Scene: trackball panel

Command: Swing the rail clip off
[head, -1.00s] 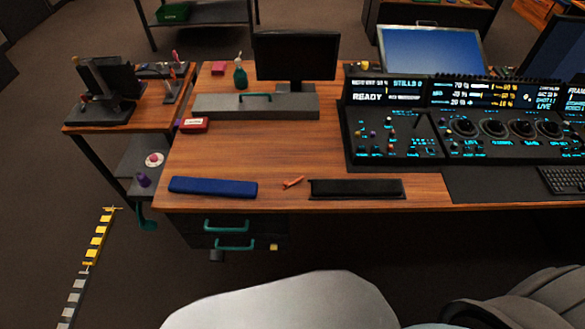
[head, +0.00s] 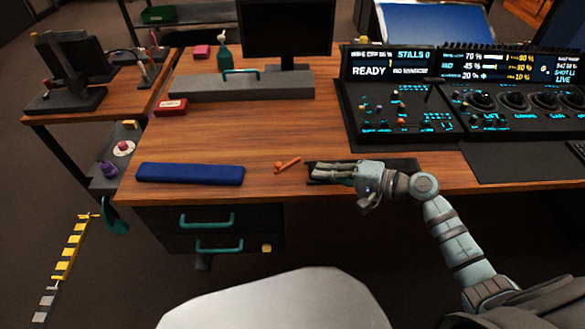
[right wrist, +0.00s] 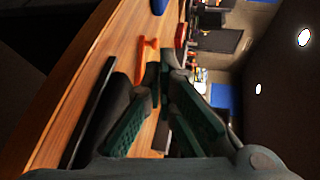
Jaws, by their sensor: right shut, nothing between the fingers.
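A small orange piece (head: 288,164), perhaps the rail clip, lies on the wooden desk near its front edge. It also shows in the right wrist view (right wrist: 147,48), just beyond my fingertips. My right gripper (head: 314,171) is over the black bar-like pad (head: 405,165), with its fingers pointing left toward the orange piece. A short gap shows between them in the head view. The right gripper is shut and empty. It hides much of the pad. My left gripper is not in view.
A long blue pad (head: 190,174) lies left of the orange piece. A grey riser (head: 215,87), a green spray bottle (head: 224,60) and a red box (head: 171,107) stand farther back. The control panel (head: 390,110) is behind my gripper. The desk's middle (head: 270,125) is clear.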

